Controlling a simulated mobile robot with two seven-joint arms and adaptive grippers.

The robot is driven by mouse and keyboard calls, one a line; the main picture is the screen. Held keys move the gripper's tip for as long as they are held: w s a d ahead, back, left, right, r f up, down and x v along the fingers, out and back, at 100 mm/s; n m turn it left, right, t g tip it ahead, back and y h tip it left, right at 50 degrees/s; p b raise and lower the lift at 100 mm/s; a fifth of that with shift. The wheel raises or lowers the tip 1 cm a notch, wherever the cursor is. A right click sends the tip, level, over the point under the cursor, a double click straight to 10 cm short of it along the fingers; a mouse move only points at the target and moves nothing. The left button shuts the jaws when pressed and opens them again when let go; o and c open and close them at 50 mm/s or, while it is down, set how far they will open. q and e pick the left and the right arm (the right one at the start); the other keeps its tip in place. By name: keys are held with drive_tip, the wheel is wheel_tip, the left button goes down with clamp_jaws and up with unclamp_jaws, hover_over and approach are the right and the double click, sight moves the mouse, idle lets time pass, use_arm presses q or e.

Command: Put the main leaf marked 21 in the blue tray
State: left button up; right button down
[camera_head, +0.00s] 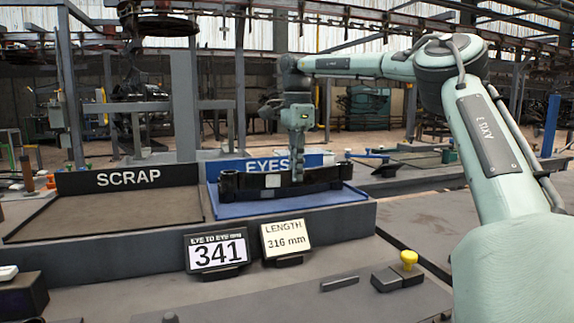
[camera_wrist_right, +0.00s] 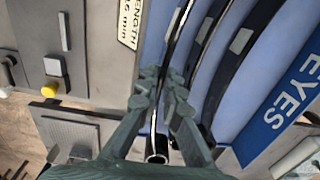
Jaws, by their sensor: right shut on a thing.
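The blue tray (camera_head: 225,210) stands behind the display signs, with a blue EYES board (camera_head: 230,168) at its back. My right gripper (camera_head: 298,174) is over it, fingers pointing down. In the right wrist view the gripper (camera_wrist_right: 160,82) is shut on a thin dark leaf (camera_wrist_right: 180,35), near its rolled eye (camera_wrist_right: 157,150). Other curved dark leaves with pale tags (camera_wrist_right: 241,40) lie beside it over the blue tray floor (camera_wrist_right: 155,45). No number on any leaf is readable, and I cannot tell whether the held leaf touches the tray. My left gripper is out of view.
A SCRAP tray (camera_head: 110,213) lies left of the blue tray. In front stand an EYE TO EYE display reading 341 (camera_head: 217,250) and a LENGTH display reading 316 mm (camera_head: 285,240). A block with a yellow knob (camera_head: 409,259) is at the front right.

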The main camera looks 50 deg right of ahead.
sight(296, 185)
drive_tip(key=shift+f, duration=1.8)
drive_tip(key=shift+f, duration=0.15)
drive_tip(key=c, duration=2)
unclamp_jaws()
drive_tip(key=shift+f, duration=0.1)
drive_tip(key=o, duration=0.3)
drive_tip(key=shift+a, duration=0.1)
